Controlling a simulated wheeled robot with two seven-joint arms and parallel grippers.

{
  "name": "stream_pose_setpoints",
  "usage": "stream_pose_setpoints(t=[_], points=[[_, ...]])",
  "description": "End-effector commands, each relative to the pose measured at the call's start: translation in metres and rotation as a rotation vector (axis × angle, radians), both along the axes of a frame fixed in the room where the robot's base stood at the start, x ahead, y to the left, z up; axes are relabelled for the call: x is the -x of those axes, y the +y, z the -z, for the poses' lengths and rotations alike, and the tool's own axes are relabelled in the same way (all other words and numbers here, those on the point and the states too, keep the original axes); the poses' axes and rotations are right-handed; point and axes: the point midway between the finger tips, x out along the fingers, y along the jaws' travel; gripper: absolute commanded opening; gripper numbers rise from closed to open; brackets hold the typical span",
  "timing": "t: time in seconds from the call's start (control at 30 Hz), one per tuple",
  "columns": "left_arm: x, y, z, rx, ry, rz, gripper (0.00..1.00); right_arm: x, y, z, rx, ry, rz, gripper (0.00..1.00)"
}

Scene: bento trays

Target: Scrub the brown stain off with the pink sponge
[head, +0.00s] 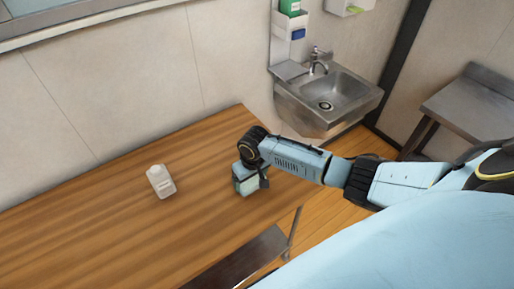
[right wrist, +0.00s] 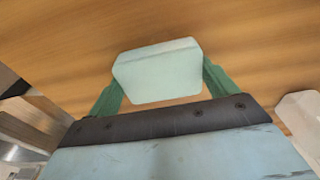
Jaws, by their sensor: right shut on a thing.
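My right gripper (head: 252,186) points down at the right part of the wooden table. In the right wrist view its two green fingers (right wrist: 160,76) are on either side of a pale mint-white block (right wrist: 157,70), and it is shut on this block. The block looks pale, not pink, and I cannot tell whether it is the sponge. It is over the table top; I cannot tell whether it touches the wood. I see no pink sponge and no brown stain in either view. My left gripper is not in view.
A steel sink (head: 335,95) hangs on the wall beyond the table. A metal side table (head: 470,108) stands at the right. The table's left part is clear.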

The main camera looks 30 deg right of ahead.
Motion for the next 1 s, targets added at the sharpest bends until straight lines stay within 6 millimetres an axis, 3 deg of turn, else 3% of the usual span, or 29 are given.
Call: stream_pose_setpoints(t=[0.47,0.57,0.63,1.0], points=[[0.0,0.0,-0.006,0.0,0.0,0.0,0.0,0.0,-0.045,0.001,0.004,0.002,0.001,0.67],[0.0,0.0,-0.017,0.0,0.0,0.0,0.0,0.0,-0.046,-0.007,0.003,0.004,0.001,0.67],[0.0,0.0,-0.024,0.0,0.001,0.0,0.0,0.0,-0.047,-0.025,0.004,-0.001,-0.001,0.67],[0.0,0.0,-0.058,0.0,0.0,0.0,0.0,0.001,-0.046,-0.053,0.002,0.001,0.001,0.67]])
